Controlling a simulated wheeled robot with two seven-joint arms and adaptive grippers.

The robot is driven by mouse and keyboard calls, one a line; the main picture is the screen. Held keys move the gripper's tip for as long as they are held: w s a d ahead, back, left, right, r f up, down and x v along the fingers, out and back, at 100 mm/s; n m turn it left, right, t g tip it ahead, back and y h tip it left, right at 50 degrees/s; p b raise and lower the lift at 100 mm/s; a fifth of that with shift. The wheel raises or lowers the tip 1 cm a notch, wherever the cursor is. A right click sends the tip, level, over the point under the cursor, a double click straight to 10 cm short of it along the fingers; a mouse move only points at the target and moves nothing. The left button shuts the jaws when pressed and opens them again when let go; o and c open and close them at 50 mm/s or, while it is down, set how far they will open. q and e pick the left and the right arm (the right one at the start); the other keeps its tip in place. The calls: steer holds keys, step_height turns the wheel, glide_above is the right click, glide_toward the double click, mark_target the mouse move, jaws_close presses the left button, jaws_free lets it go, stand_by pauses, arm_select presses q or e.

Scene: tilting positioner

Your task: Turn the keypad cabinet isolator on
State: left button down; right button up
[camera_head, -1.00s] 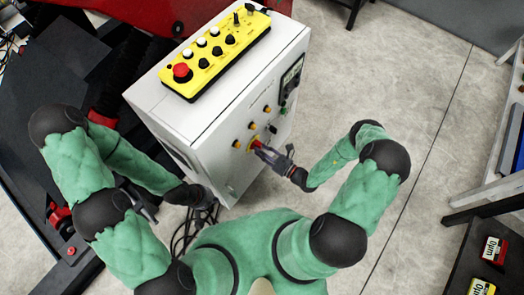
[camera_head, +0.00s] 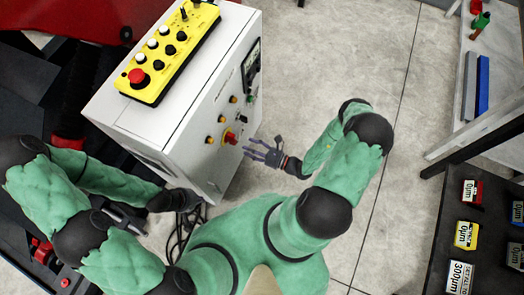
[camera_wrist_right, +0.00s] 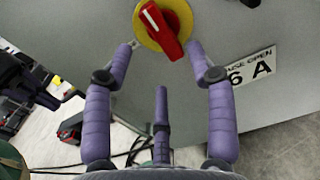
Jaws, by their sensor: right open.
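The grey-white keypad cabinet (camera_head: 185,135) stands left of centre in the head view. Its isolator, a red handle on a yellow disc (camera_head: 231,137), is on the front face. In the right wrist view the red handle (camera_wrist_right: 160,28) is slanted, with a white mark at its upper left end. My right gripper (camera_head: 258,147) is open and empty just off the face. In the wrist view its fingertips (camera_wrist_right: 161,52) are apart, below and to either side of the handle, seemingly not touching it. My left gripper (camera_head: 178,200) is dark and low beside the cabinet; its fingers are unclear.
A yellow control box (camera_head: 167,48) with a red button sits on the cabinet top. Orange lamps and a meter (camera_head: 251,62) share the front face. Black cables (camera_head: 185,230) lie at its foot. A dark shelf with boxes (camera_head: 466,234) stands right; the floor between is clear.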

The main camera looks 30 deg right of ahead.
steer(key=v, duration=0.5)
steer(key=shift+s+d, duration=0.2)
steer(key=shift+s, duration=0.05)
stand_by(0.3)
steer(key=s+a+n+g+y, duration=0.4)
steer(key=a+n+g, duration=0.2)
steer(key=a+g, duration=0.2)
steer(key=s+a+f+n+g+h, duration=0.25)
steer(key=s+n+g+h, duration=0.25)
steer(key=s+n+g, duration=0.55)
steer(key=w+r+n+t+h, duration=0.4)
steer(key=w+n+h, duration=0.2)
steer(key=w+n, duration=0.2)
steer(key=shift+w+r+n+t, duration=0.2)
steer(key=shift+w+n+t, duration=0.15)
steer(key=shift+n, duration=0.5)
